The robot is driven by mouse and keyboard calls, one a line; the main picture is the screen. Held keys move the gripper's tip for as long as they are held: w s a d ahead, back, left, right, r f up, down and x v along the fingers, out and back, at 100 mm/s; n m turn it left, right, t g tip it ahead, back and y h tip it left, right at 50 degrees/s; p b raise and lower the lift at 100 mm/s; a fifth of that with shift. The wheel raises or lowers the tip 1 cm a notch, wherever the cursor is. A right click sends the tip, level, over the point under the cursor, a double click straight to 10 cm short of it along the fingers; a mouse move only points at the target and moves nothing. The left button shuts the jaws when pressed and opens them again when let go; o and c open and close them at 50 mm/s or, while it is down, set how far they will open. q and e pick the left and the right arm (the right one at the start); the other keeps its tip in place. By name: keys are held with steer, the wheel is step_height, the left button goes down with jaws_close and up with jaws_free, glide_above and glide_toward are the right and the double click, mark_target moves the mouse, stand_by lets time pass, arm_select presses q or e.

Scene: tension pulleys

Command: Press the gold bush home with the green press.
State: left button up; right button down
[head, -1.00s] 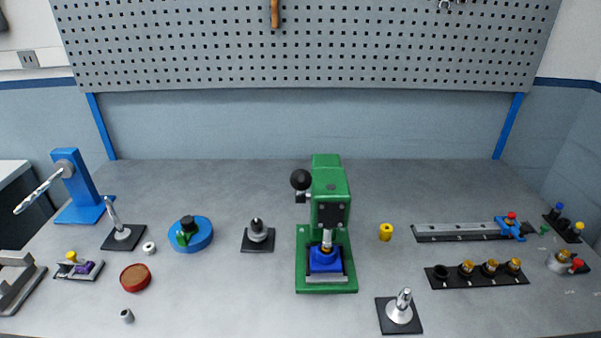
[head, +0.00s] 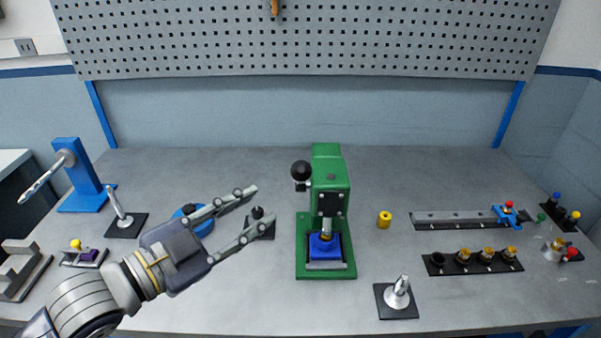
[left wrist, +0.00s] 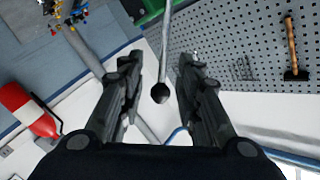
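The green press (head: 330,183) stands mid-table with a black lever knob (head: 301,170) at its upper left. A blue block (head: 325,251) sits on its base under the ram. A small gold piece (head: 325,238), probably the bush, shows at the block's top, partly hidden by the ram; how deep it sits is unclear. My left gripper (head: 264,201) is open and empty, left of the press and below the knob. In the left wrist view its fingers (left wrist: 158,65) are spread, with the black knob (left wrist: 160,93) on its rod seen between them, apparently not touching. My right gripper is out of view.
A yellow spool (head: 384,219) stands right of the press. A silver post on a black plate (head: 397,299) is front right. A black rack (head: 471,262) with gold-topped parts and a grey rail (head: 455,219) lie further right. A blue round fixture (head: 203,226) is partly behind my gripper.

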mark_target(300, 174)
arm_select(q)
steer(key=shift+m+h, duration=0.6)
steer(key=shift+s+d+r+p+x, duration=0.1)
steer(key=shift+r+p+x, duration=0.45)
steer(key=shift+x, duration=1.25)
steer(key=shift+s+d+r+p+x, duration=0.15)
steer(key=shift+p+x, duration=0.65)
steer(key=shift+x, duration=1)
steer(key=shift+s+d+r+p+x, duration=0.1)
steer(key=shift+r+p+x, duration=0.5)
steer(key=shift+x, duration=1.2)
steer(key=shift+f, duration=0.15)
steer(key=shift+w+a, duration=0.1)
steer(key=shift+a, duration=0.05)
jaws_close()
